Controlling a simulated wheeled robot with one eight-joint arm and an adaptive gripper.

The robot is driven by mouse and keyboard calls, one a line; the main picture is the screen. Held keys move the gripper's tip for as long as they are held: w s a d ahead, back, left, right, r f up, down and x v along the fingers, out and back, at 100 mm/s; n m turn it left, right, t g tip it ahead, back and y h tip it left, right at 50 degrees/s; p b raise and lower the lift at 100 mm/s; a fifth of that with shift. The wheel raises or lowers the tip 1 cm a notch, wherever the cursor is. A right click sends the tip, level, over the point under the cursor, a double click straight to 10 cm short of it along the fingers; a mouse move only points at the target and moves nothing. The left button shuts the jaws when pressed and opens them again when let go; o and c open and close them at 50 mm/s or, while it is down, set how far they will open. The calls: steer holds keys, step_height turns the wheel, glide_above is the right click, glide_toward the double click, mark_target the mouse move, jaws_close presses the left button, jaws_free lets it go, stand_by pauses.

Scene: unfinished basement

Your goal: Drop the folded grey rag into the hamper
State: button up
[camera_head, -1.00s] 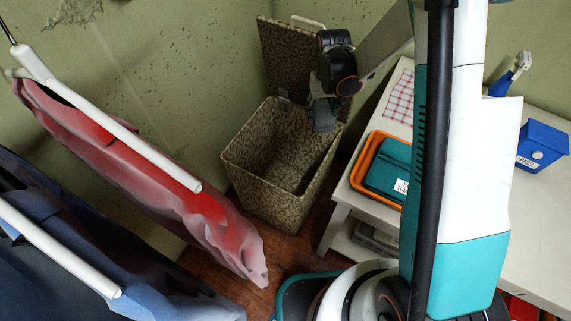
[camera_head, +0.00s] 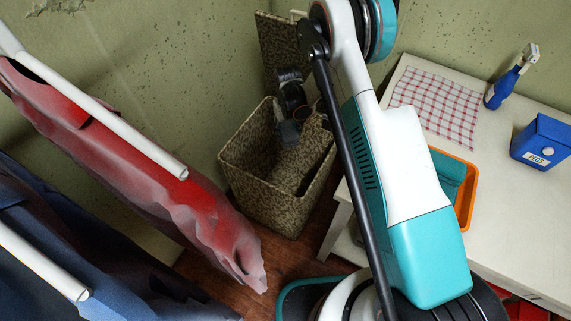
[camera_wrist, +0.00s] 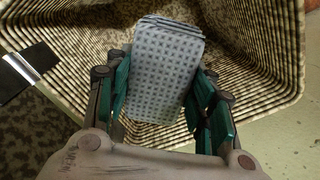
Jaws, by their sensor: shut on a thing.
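The hamper (camera_head: 262,200) is a tall brown-speckled bin standing on the floor by the wall, its lid (camera_head: 275,50) raised at the back. My gripper (camera_head: 288,132) is down in its open mouth, below the rim level at the back. In the wrist view, my gripper (camera_wrist: 162,78) is shut on the folded grey rag (camera_wrist: 166,50), a layered bundle with a dark check pattern, held between the two green-lined fingers. The hamper's ribbed inner walls (camera_wrist: 255,50) surround the rag there. In the head view the rag is hard to tell from the gripper.
Red (camera_head: 150,165) and blue (camera_head: 70,235) garments hang on white rails at the left. A white table (camera_head: 520,215) at the right bears a checked cloth (camera_head: 435,100), an orange tray (camera_head: 466,205), a blue box (camera_head: 541,142) and a spray bottle (camera_head: 503,88).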

step_height(320, 180, down, 5)
steer(key=shift+f+b, duration=0.15)
steer(key=shift+b, duration=0.85)
steer(key=o, duration=1)
steer(key=shift+o, duration=0.2)
step_height(320, 180, up, 12)
